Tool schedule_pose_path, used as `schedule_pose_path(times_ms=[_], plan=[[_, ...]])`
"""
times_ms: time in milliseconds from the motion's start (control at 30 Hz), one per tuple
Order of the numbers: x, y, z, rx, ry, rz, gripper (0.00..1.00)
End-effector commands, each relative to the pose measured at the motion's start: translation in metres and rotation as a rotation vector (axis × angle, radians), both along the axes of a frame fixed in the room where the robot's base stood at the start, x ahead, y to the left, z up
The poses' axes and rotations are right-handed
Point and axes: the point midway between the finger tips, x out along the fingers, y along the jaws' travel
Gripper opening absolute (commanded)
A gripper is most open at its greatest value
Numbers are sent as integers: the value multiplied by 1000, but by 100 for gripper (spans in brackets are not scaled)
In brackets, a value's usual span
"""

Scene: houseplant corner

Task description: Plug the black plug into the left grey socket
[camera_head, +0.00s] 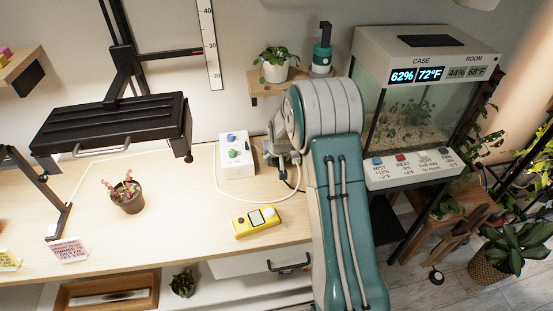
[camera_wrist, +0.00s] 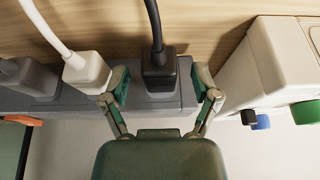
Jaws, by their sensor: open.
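The black plug (camera_wrist: 160,72), with a thick black cord rising from it, stands at a grey socket strip (camera_wrist: 150,102) in the wrist view. It appears seated there, but its prongs are hidden. My gripper (camera_wrist: 160,90) is open, with one finger on each side of the black plug and gaps between. A white plug (camera_wrist: 86,72) stands at the strip just left of my left finger. I cannot tell which opening is the left grey socket. In the head view, my arm largely hides the strip and plugs.
A white box with coloured knobs (camera_head: 236,156) stands close to the right in the wrist view (camera_wrist: 272,75). A yellow device (camera_head: 255,222) and a potted plant (camera_head: 127,195) sit on the wooden table (camera_head: 185,230). A glass case (camera_head: 425,110) stands right of my arm.

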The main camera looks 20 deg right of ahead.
Motion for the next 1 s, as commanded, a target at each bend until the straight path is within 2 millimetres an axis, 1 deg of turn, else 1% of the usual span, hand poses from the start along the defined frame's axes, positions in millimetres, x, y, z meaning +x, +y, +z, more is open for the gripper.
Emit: schedule_pose_path(times_ms=[67, 167, 267, 500, 600, 700, 800, 1000], plan=[[-1, 0, 2, 0, -1, 0, 79], [-3, 1, 12, -1, -4, 0, 79], [-10, 2, 27, -1, -3, 0, 79], [-28, 6, 73, -1, -3, 0, 79], [-35, 7, 89, 0, -2, 0, 79], [-40, 8, 101, 0, -1, 0, 79], [-43, 9, 107, 0, 0, 0, 79], [-44, 9, 110, 0, 1, 0, 79]])
